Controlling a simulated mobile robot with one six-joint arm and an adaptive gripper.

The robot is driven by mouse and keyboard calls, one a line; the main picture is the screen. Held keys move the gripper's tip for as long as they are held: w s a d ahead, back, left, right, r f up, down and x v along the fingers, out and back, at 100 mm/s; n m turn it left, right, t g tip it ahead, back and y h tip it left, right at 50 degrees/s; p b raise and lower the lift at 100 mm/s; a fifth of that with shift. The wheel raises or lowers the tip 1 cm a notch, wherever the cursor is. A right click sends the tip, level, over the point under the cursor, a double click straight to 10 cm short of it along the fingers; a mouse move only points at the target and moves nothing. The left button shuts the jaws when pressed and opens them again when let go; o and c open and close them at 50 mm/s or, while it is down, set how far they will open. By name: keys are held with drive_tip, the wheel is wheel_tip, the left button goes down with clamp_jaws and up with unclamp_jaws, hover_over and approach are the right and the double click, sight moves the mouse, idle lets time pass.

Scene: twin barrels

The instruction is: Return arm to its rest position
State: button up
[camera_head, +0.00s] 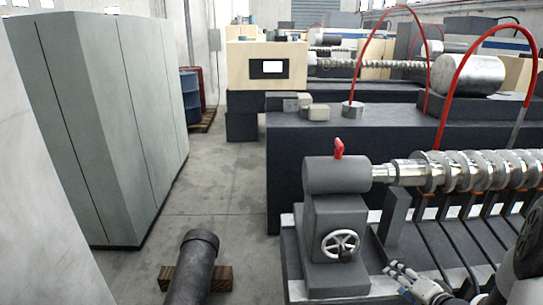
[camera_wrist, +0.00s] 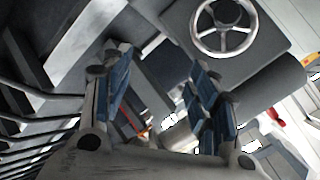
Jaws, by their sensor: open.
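My gripper (camera_head: 403,280) is at the lower right of the head view, low beside the grey machine's tailstock (camera_head: 337,195) and in front of its base. My arm comes in from the lower right corner. In the wrist view my gripper (camera_wrist: 160,75) shows two blue-padded fingers spread apart with nothing between them. The tailstock's handwheel (camera_wrist: 223,25) shows beyond the fingers at the top of that view. It also shows in the head view (camera_head: 340,244), left of my gripper.
A red lever (camera_head: 338,148) tops the tailstock. A dark barrel (camera_head: 195,268) lies on wood at the bottom. A tall grey cabinet (camera_head: 100,120) stands left. The floor aisle (camera_head: 225,185) is clear.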

drive_tip(key=s+a+r+n+g+h, duration=0.2)
drive_tip(key=s+a+r, duration=0.1)
drive_tip(key=r, duration=0.4)
drive_tip(key=s+a+r+n+g+h, duration=0.1)
drive_tip(key=s+a+r+n+h, duration=0.15)
drive_tip(key=r, duration=0.55)
drive_tip(key=s+a+r+n+g+y, duration=0.1)
drive_tip(key=s+a+n+g, duration=0.1)
drive_tip(key=s+a, duration=0.6)
drive_tip(key=s+a+r+n+g+y+b, duration=0.1)
drive_tip(key=s+a+r+n+g+y, duration=0.1)
drive_tip(key=s+a, duration=0.6)
drive_tip(key=s+n, duration=0.1)
drive_tip(key=s, duration=0.5)
drive_tip(key=shift+s+a, duration=0.3)
drive_tip(key=shift+s, duration=0.1)
drive_tip(key=shift+n, duration=0.25)
drive_tip(key=shift+c, duration=0.3)
